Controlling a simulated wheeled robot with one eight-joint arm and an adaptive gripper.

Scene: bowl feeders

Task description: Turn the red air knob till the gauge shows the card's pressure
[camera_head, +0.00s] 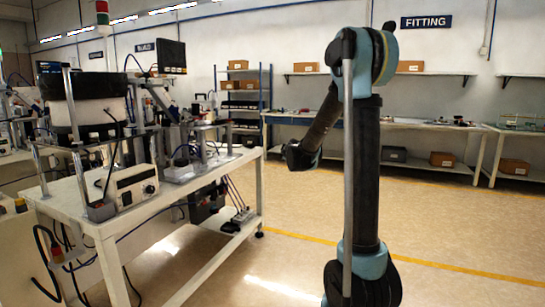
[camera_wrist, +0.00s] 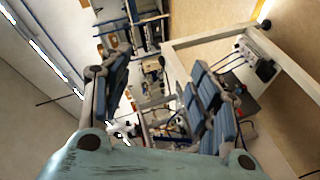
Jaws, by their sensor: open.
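I cannot make out the red air knob, the gauge or the card in either view; they are hidden or too small to tell. My gripper (camera_head: 300,156) is a small dark shape in the head view, held in the air to the right of the feeder bench (camera_head: 150,205). In the wrist view my gripper (camera_wrist: 160,88) has its two blue-padded fingers spread wide, with nothing between them. The bench and its equipment lie beyond the fingers there.
The bench carries a dark feeder bowl (camera_head: 92,86) and a white control box (camera_head: 130,187). A small fitting with blue hoses (camera_head: 242,215) sits on its lower shelf. A shelf rack (camera_head: 243,95) and a long wall bench (camera_head: 420,125) stand behind. The floor at right is clear.

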